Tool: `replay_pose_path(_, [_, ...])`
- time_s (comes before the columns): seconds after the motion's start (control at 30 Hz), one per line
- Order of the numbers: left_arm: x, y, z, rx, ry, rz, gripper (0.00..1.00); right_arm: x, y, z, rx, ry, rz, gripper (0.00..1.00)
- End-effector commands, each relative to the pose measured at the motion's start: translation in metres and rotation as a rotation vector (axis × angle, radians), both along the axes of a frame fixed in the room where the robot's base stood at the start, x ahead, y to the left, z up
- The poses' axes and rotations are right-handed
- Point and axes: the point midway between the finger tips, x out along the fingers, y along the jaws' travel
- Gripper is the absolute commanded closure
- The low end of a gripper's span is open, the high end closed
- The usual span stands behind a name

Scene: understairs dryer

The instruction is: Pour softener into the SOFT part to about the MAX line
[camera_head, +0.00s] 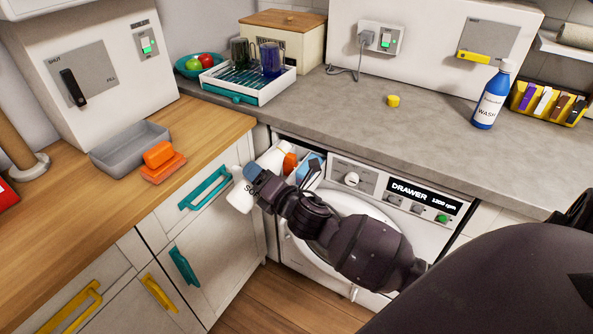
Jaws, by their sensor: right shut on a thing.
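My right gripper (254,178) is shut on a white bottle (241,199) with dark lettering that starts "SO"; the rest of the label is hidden. The bottle is tilted, with its upper end leaning right towards the open detergent drawer at the top left of the washing machine (352,160). An orange part (290,163) and a light-blue part (309,168) show at the drawer. My wrist and the bottle hide much of the drawer, so the SOFT part, its MAX line, any liquid level and any stream cannot be made out. My left gripper is not in view.
A yellow cap-like piece (392,101) and a blue WASH bottle (490,98) stand on the grey worktop (430,130). A dish rack (236,97) stands further left. A grey tray (128,150) and orange sponges (162,167) lie on the wooden counter. Teal handles (205,187) project near the held bottle.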

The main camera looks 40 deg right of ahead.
Motion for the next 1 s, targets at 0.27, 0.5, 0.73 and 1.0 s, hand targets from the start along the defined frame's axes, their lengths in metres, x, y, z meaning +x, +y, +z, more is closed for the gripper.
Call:
replay_pose_path(0.27, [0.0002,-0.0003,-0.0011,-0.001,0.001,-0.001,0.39,0.0003,0.0009,0.001,0.019,-0.001,0.001,0.72])
replay_pose_path(0.5, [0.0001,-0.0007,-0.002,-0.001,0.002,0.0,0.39,0.0001,0.0015,0.0007,0.035,0.001,0.001,0.72])
replay_pose_path(0.73, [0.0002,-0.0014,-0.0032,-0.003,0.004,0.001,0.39,0.0001,0.0021,0.0004,0.049,0.002,0.001,0.72])
replay_pose_path(1.0, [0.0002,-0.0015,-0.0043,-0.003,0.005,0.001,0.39,0.0,0.0028,0.0002,0.066,0.004,0.001,0.72])
